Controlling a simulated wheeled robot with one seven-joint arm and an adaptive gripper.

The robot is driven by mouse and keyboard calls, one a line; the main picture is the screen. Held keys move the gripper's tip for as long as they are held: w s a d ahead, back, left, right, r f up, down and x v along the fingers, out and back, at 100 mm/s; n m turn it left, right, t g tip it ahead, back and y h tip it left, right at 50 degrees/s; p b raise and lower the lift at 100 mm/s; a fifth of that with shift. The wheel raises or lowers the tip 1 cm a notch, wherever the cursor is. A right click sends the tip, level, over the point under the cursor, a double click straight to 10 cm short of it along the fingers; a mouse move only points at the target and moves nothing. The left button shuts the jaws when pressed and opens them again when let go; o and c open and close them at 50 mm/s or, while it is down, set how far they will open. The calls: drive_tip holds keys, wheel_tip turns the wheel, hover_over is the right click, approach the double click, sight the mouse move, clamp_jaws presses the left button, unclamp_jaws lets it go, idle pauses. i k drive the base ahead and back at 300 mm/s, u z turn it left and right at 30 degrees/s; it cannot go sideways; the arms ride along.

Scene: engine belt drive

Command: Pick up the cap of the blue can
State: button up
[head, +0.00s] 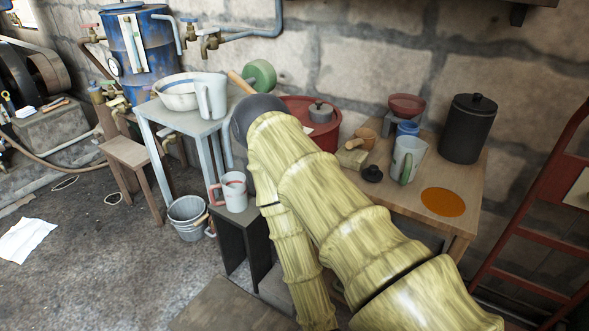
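A small blue can (407,129) stands on the wooden table at right, close in front of a red bowl. It is small in the picture, and I cannot make out a separate cap on it. A black knobbed lid (372,174) lies on the table to its lower left; I cannot tell which vessel it belongs to. My arm runs from the lower right up to the middle and ends in a dark rounded part. My gripper is hidden beyond that end, so its fingers do not show.
The wooden table (462,205) also holds a black canister (468,128), a whitish pitcher (407,158), an orange disc (442,202) and a red bowl (407,105). A red drum (325,132) stands behind my arm. A red ladder-like frame (520,220) borders the right. Floor at left is fairly open.

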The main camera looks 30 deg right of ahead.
sight(373, 174)
drive_tip(key=u, duration=1.35)
drive_tip(key=k, duration=0.95)
drive_tip(key=z, duration=1.5)
